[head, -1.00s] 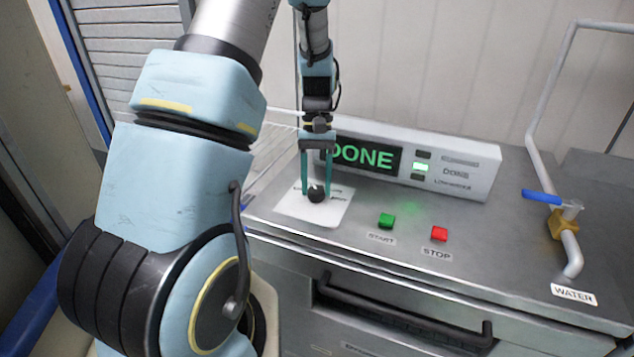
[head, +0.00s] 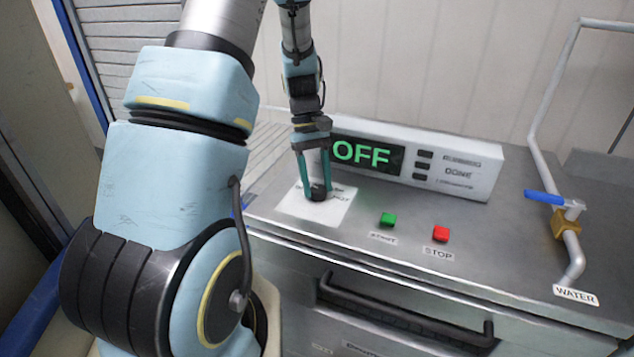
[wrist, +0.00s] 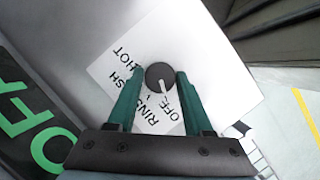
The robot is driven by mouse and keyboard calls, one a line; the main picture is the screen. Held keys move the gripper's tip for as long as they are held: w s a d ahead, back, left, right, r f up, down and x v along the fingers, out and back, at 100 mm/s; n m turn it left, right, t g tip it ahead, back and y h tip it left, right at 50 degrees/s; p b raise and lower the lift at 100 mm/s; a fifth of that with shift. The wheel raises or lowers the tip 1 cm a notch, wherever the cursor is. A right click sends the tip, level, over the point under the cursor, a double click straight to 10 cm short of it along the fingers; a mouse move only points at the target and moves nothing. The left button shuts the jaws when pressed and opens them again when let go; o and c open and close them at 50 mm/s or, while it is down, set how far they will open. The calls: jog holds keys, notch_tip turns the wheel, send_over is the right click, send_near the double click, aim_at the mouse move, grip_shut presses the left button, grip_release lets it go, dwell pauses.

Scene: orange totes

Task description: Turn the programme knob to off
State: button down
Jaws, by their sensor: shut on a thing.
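The programme knob (head: 318,192) is a small black round knob on a white label plate (head: 334,212) on the machine's steel top. In the wrist view the knob (wrist: 160,76) has a pale pointer line directed toward the word OFF on the label. My gripper (head: 314,190), with green fingers, is shut on the knob, one finger on each side; the gripper also shows in the wrist view (wrist: 160,80). The display (head: 362,153) reads OFF in green letters. My fingers and wrist hide part of the label in the head view.
A green START button (head: 388,219) and a red STOP button (head: 441,233) stand right of the knob. A water pipe with a blue-handled valve (head: 545,198) is at the right. A dark door handle (head: 400,312) runs along the front.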

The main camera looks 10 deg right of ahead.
jog(key=shift+f, duration=0.1)
jog(key=shift+c, duration=1.5)
grip_release()
jog(key=b+v, duration=0.2)
jog(key=v, duration=0.9)
jog(key=shift+b, duration=0.4)
jog(key=shift+a, duration=0.15)
